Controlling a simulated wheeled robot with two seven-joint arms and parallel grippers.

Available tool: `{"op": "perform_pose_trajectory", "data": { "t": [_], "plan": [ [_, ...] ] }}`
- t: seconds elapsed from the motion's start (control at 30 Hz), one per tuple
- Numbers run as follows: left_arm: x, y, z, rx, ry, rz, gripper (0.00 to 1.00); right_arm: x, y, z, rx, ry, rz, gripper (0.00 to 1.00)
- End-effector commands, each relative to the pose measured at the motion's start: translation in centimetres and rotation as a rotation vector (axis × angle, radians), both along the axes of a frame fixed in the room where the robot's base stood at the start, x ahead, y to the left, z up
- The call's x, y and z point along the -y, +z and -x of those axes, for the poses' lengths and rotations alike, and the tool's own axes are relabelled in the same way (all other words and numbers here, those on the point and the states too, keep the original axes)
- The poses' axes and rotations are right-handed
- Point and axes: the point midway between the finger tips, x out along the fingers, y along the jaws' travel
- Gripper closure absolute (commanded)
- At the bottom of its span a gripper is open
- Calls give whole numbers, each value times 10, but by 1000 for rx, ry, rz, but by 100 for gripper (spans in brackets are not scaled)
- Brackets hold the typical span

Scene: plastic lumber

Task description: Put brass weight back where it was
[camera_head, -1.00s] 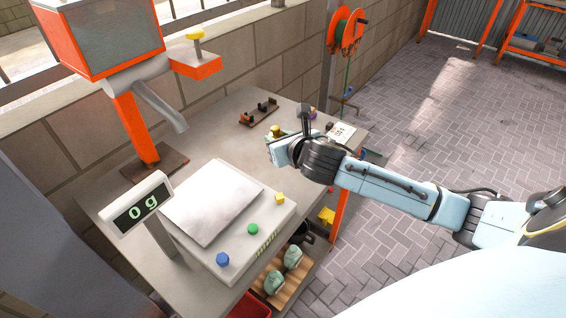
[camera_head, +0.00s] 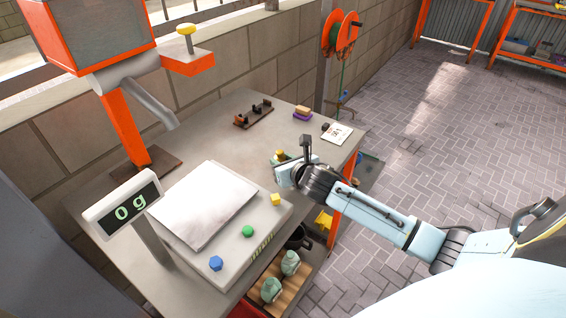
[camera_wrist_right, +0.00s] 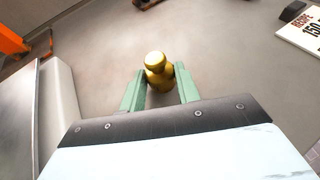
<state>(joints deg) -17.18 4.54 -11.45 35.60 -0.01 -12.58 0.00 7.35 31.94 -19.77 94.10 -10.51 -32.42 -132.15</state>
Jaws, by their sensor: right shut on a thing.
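The brass weight (camera_wrist_right: 156,68) is a small golden knobbed piece. In the right wrist view it sits between the green fingers of my right gripper (camera_wrist_right: 160,88), which is shut on it. In the head view the weight (camera_head: 280,154) shows as a small yellow spot at the tip of my right gripper (camera_head: 283,160), over the table to the right of the scale. I cannot tell whether its base touches the table. A dark wooden rack (camera_head: 254,114) with small dark pieces stands at the table's back. My left gripper is not in view.
The scale (camera_head: 205,205) reads 0 g on its display (camera_head: 130,209), its plate empty. An orange hopper machine (camera_head: 90,35) stands left. Table between rack and gripper is clear.

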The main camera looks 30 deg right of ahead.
Motion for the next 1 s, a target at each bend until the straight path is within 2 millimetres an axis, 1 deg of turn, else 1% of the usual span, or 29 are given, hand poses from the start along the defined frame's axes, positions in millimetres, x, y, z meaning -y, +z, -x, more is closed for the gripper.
{"op": "perform_pose_trajectory", "data": {
  "t": [0.1, 0.27, 0.3, 0.47, 0.7, 0.8, 0.87, 1.0],
  "plan": [
    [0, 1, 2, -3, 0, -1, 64, 0, 3, -1, 4, 1, 1, 100],
    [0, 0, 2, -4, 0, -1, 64, 0, 0, -1, 3, 0, 1, 100],
    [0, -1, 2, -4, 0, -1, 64, 0, -1, 0, 2, 0, 0, 67],
    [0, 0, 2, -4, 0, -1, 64, 0, -1, 0, 2, 0, 0, 46],
    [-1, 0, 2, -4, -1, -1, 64, 0, -1, 0, 2, 0, 0, 46],
    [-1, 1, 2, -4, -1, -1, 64, 0, 3, 0, 2, 1, 0, 46],
    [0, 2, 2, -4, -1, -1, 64, 0, 4, 5, 0, 2, 1, 46],
    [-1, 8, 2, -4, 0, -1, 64, -2, 12, 23, 0, 3, 1, 46]
  ]
}}
